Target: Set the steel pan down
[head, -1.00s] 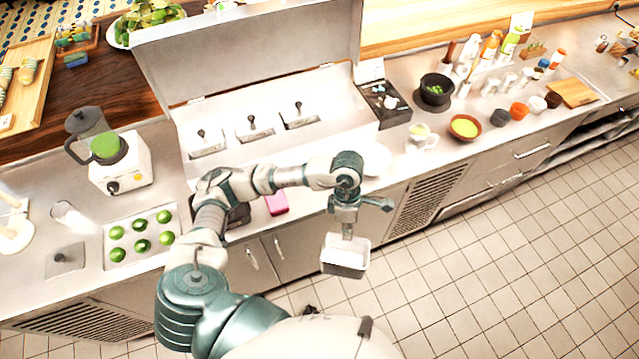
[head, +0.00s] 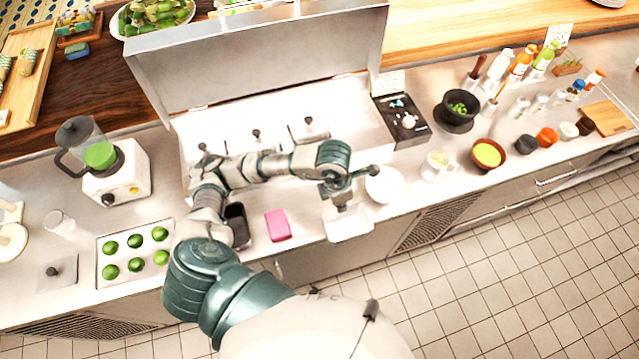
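The steel pan (head: 350,225) is a small, pale, open-topped rectangular container. It hangs under my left gripper (head: 342,206), which is shut on it. The gripper points down, and its fingers partly hide the pan's far side. The pan shows at the counter's front edge, between the pink block and the white plate. I cannot tell whether its bottom touches the counter (head: 300,235). My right gripper is not in view.
A pink block (head: 278,225) and a dark container (head: 237,224) lie left of the pan. A white plate (head: 384,186) and a glass mug (head: 436,165) are to its right. An open-lidded steel unit (head: 260,50) stands behind. A tray of limes (head: 122,279) is left.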

